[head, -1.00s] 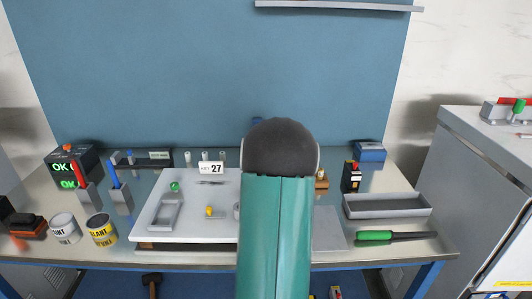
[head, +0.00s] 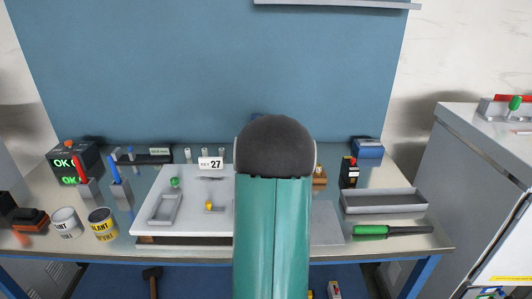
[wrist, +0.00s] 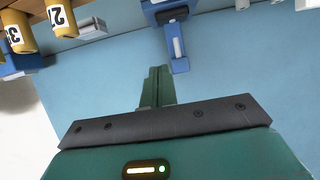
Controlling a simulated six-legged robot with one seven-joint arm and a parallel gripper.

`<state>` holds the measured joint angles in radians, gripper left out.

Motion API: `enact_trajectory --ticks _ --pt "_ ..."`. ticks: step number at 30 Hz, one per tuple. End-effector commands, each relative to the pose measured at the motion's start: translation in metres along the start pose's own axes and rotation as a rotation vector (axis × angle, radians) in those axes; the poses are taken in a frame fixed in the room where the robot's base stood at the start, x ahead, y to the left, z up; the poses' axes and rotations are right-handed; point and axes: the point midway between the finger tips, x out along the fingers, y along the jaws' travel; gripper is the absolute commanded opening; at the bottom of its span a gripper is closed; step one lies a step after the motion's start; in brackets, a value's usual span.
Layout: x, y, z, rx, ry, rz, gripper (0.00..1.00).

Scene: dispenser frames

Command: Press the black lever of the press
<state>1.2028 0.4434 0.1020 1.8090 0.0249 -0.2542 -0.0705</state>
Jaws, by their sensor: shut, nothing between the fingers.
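A blue device (wrist: 180,65) with a grey strip and a black part (wrist: 172,15), which looks like the press and its lever, is at the top middle of the wrist view. My gripper (wrist: 157,72) is shut and empty; its green fingers point toward the device and appear just short of it, with no contact visible. In the head view my arm covers the middle of the bench and hides the gripper and most of the press; only a small blue bit shows above the arm's dark joint.
A white board (head: 190,229) with a "27" card (head: 211,163) lies left of my arm. A grey tray (head: 384,208) and a green-handled tool (head: 372,230) are on the right. Numbered yellow cylinders (wrist: 62,18) show in the wrist view. A blue panel (head: 190,70) stands behind.

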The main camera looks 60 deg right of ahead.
Motion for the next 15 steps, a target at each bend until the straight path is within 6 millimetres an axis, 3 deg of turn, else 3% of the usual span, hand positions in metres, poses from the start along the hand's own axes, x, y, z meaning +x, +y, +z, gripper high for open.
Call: enact_trajectory --ticks 3,15 --pt "-0.004 -0.003 -0.011 -0.001 0.008 -0.002 0.0" --pt "-0.074 -0.004 0.01 -0.001 0.011 -0.001 0.0"
